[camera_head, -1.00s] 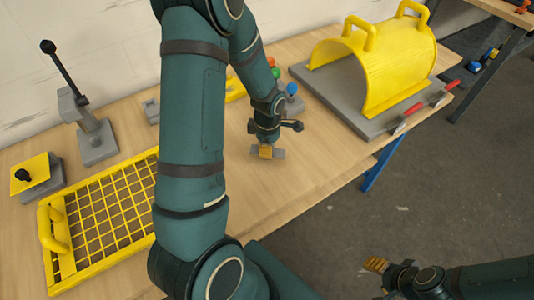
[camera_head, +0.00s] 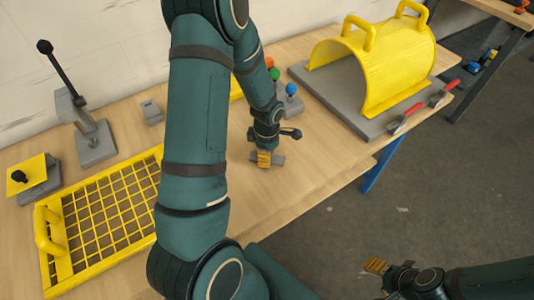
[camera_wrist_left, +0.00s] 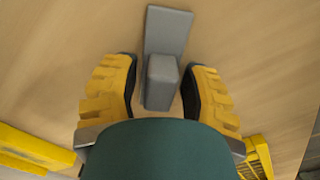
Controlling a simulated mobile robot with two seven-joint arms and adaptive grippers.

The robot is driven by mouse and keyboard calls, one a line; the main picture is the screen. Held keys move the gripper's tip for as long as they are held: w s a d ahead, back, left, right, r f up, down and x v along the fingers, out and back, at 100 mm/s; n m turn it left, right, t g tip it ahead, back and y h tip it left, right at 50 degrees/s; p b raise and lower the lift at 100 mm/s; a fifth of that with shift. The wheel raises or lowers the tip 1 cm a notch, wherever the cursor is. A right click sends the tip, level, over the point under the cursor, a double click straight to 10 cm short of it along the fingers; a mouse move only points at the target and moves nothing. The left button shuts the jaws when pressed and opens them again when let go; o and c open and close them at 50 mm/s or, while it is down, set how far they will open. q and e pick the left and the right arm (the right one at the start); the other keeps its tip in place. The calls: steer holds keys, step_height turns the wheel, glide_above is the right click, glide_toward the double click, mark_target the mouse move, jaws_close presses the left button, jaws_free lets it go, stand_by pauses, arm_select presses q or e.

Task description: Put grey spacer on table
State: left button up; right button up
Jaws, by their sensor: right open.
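The grey spacer (camera_wrist_left: 168,35) has a flat plate and a raised block, seen in the left wrist view. It appears to rest on the wooden table (camera_head: 305,185). In the head view the spacer (camera_head: 278,160) shows beside the yellow fingertips of my left gripper (camera_head: 264,158). The left gripper (camera_wrist_left: 160,88) has its fingers on either side of the raised block, with narrow gaps, so it looks open. My right gripper (camera_head: 377,266) is open and empty, off the table at the lower right.
A yellow grid guard (camera_head: 103,213) lies at left. Behind it stand a lever fixture (camera_head: 95,145) and a small grey block (camera_head: 152,112). Knobs, one blue (camera_head: 291,88), stand behind my left gripper. A yellow arched cover (camera_head: 385,60) occupies the right. The table front is clear.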

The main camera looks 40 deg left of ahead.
arm_select(q)
steer(key=shift+r, duration=0.25)
step_height(320, 180, up, 12)
steer(key=p, duration=0.3)
steer(key=shift+f, duration=0.1)
stand_by(0.3)
